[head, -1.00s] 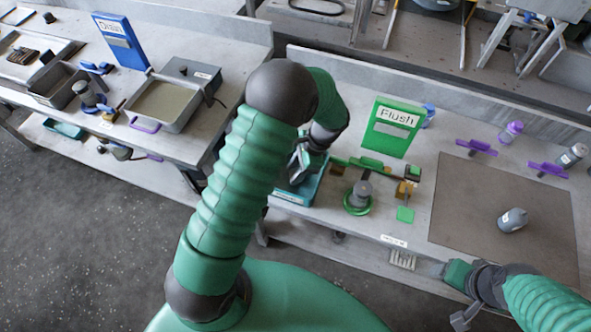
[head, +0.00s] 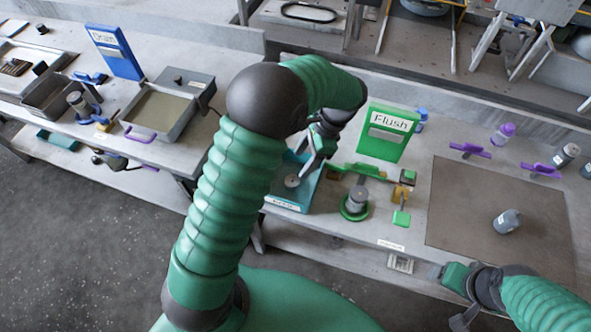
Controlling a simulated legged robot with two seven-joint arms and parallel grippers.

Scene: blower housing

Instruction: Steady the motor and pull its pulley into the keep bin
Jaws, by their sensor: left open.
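A teal bin (head: 309,195) with a small label too small to read stands at the front edge of the bench. A small grey round piece (head: 292,181) lies inside it, looking like a pulley. My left gripper (head: 313,163) is open above the bin, its fingers pointing down beside the round piece and apart from it; my arm partly hides the bin's back. A grey cylinder that looks like the motor (head: 357,198) stands upright on a green round base right of the bin. My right gripper (head: 437,272) is low at the bench's front edge, away from the motor; its jaw opening is unclear.
A green "Flush" sign (head: 388,131) stands behind the motor, with a green bar in front. A brown mat (head: 470,190) on the right holds a grey bottle-like piece (head: 507,221). Purple clamps (head: 470,150) sit along its back. The left bench has trays and a blue sign (head: 116,50).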

